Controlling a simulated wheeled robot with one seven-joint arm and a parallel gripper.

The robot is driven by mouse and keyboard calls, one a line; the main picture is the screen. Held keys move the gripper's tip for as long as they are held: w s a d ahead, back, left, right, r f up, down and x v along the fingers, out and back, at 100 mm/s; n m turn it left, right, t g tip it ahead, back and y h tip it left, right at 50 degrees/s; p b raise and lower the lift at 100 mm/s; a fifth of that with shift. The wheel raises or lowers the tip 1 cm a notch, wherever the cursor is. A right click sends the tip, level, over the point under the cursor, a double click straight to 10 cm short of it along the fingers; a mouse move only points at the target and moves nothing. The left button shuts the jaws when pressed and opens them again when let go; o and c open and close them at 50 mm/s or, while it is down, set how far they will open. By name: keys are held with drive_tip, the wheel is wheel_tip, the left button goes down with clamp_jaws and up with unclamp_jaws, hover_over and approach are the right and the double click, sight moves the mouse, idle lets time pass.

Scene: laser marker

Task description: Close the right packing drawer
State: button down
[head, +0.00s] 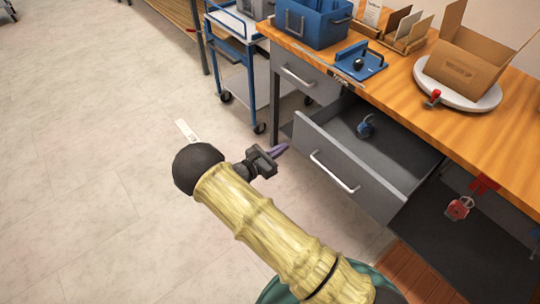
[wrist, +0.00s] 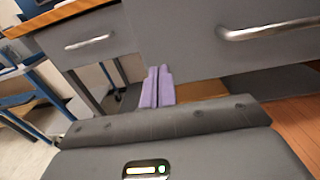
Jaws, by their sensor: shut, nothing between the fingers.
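The right packing drawer (head: 370,190) is grey with a silver bar handle (head: 335,172) and stands pulled out from under the wooden bench. A blue padlock-like item (head: 366,126) lies inside it. The drawer's front (wrist: 225,62) and handle (wrist: 270,29) also fill the upper right of the wrist view. My gripper (head: 281,150) has purple fingers, shut and empty, just left of the drawer front's left end. In the wrist view the fingers (wrist: 157,86) show near the front's lower left corner; I cannot tell if they touch it.
The left drawer (head: 303,77) is shut. The bench top (head: 400,92) holds a blue bin, a blue fixture (head: 360,63) and a cardboard box (head: 463,70) on a round white plate. A blue cart (head: 240,75) stands left.

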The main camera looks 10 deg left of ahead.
sight(298, 137)
drive_tip(key=x, duration=0.5)
drive_tip(key=shift+w, duration=0.15)
